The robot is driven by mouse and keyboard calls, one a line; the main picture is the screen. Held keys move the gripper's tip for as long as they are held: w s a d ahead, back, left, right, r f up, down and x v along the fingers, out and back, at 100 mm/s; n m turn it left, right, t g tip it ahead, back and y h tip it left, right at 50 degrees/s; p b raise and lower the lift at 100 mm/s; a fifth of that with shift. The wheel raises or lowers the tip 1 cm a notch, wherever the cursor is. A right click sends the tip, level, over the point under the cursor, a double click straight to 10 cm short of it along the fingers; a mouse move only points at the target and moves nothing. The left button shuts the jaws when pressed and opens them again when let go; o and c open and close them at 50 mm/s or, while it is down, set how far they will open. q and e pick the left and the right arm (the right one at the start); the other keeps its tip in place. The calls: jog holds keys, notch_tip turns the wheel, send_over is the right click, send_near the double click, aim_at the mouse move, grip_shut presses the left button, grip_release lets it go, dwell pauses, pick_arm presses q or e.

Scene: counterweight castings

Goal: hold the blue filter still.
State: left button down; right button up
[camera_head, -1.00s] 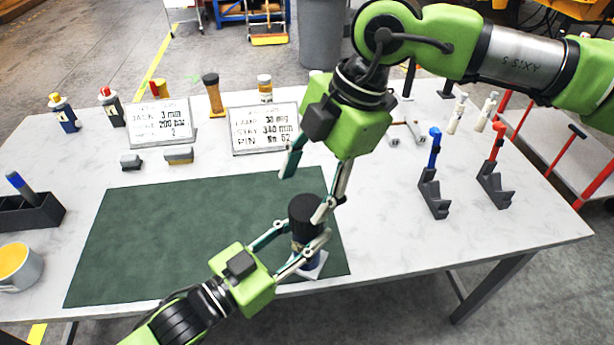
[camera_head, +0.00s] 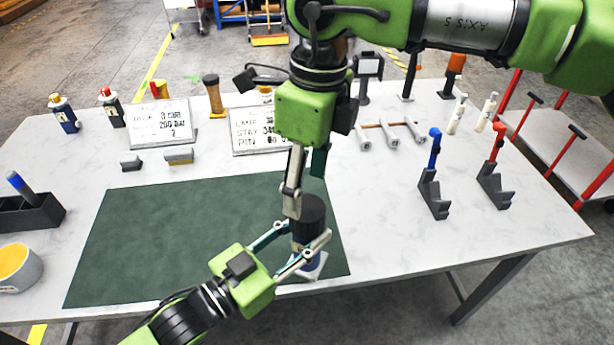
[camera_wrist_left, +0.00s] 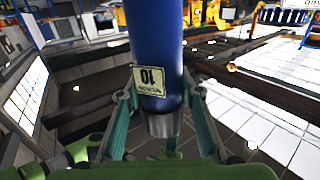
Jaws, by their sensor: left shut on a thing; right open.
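The blue filter (camera_head: 306,256) stands upright at the right front of the green mat (camera_head: 190,235), with a black cap (camera_head: 307,211) on top. A white piece (camera_head: 313,270) shows at its foot. My left gripper (camera_head: 303,243) is shut around the filter's body from the front left. In the left wrist view the blue filter (camera_wrist_left: 157,45) stands between my left fingers and bears a pale label (camera_wrist_left: 148,79). My right gripper (camera_head: 303,192) is open with its fingers down, just above the cap. Whether a fingertip touches the cap is unclear.
Two written signs (camera_head: 165,122) stand behind the mat, the right one partly behind my right gripper. Blue (camera_head: 434,185) and red (camera_head: 495,175) handled tools on dark stands are to the right. A cup (camera_head: 18,267) is at far left. The mat's left part is clear.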

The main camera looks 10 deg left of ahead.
aim_at(307, 207)
jog(key=n, duration=0.6)
jog(key=shift+r+n+h, duration=0.3)
jog(key=shift+n+h, duration=0.1)
jog(key=shift+f, duration=4.05)
jog(key=c, duration=1.1)
jog(key=shift+m, duration=1)
jog(key=shift+c, duration=0.2)
jog(key=o, duration=1.3)
